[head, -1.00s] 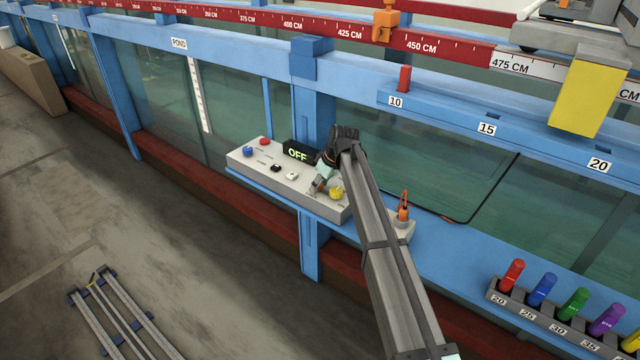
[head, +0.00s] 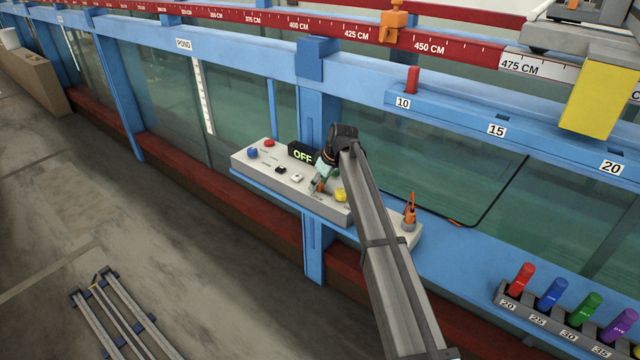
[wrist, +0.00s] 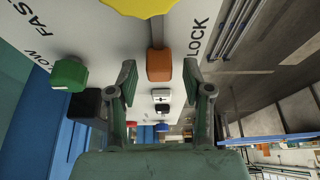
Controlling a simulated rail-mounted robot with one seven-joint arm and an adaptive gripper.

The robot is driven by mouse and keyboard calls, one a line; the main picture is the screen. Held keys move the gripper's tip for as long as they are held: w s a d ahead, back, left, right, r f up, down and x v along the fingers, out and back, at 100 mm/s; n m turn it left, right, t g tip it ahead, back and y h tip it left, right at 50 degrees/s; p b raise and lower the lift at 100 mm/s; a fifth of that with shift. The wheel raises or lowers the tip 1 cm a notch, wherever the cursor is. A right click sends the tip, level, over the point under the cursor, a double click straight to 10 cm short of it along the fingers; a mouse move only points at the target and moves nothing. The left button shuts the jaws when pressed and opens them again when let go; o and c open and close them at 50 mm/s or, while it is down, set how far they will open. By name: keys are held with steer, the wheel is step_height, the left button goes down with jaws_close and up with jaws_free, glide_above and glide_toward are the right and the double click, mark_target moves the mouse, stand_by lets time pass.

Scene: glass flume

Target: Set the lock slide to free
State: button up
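The lock slide is an orange-brown block (wrist: 160,65) on a slot in the control panel (head: 262,176), beside the word LOCK in the wrist view. The slot runs from the block toward a yellow knob (wrist: 140,5). My gripper (wrist: 160,74) is open, with one finger on each side of the block. A gap shows between each finger and the block. In the head view my gripper (head: 322,182) is low over the right half of the panel and hides part of it. Whether the fingers touch the panel face cannot be told.
The yellow knob (head: 341,195) and a green knob (wrist: 69,74) are close to the gripper. White (head: 297,178), black (head: 281,169), blue (head: 253,153) and red (head: 269,142) buttons lie farther left. A display (head: 301,153) reads OFF.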

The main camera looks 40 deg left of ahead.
mark_target(330, 194)
steer(key=shift+d, duration=0.1)
steer(key=v, duration=1.2)
